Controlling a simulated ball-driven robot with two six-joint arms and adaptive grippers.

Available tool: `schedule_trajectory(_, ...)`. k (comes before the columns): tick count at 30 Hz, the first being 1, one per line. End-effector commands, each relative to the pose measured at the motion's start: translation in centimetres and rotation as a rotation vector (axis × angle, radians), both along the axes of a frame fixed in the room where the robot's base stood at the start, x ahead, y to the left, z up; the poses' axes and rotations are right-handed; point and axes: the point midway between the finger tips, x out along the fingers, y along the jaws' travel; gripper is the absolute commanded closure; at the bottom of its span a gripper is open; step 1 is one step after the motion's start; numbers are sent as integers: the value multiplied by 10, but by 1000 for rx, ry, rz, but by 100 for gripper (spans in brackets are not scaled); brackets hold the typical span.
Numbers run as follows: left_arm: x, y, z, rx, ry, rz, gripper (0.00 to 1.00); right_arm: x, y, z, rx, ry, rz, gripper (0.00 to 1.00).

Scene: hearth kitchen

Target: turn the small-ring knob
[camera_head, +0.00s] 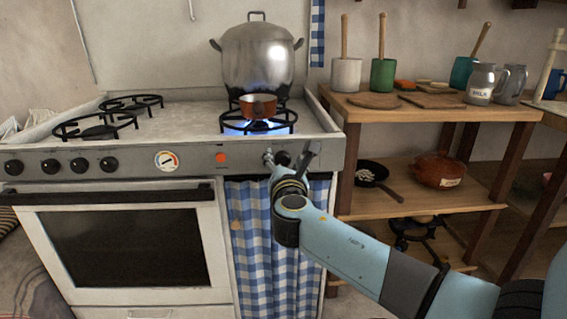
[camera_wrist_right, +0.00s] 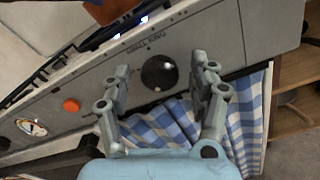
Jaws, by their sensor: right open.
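The dark round knob (camera_wrist_right: 160,73) sits on the stove's grey front panel, under small printed lettering. In the right wrist view it lies between the two fingers of my right gripper (camera_wrist_right: 163,67), which is open. The fingers look spread on either side of the knob, with no clear contact. In the head view my right gripper (camera_head: 290,157) is at the right end of the stove panel and partly covers the knob (camera_head: 283,158). The stove (camera_head: 190,157) has a blue flame lit under the front right ring. My left gripper is not in view.
A small copper pan (camera_head: 258,106) stands on the lit ring, with a large steel pot (camera_head: 258,58) behind it. An orange button (camera_head: 221,158) and a dial (camera_head: 166,161) are left of the knob. A checked curtain (camera_head: 254,235) hangs below; a wooden shelf (camera_head: 420,115) stands right.

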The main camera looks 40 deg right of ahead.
Motion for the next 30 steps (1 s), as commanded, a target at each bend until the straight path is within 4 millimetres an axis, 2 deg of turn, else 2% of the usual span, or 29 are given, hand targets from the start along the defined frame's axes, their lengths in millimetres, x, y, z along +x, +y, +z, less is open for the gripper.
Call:
schedule_trajectory(7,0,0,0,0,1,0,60,0,0,0,0,0,0,41)
schedule_trajectory(19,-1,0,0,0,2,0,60,0,0,0,0,0,0,93)
schedule_trajectory(30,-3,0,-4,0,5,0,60,0,0,-2,45,-37,0,95)
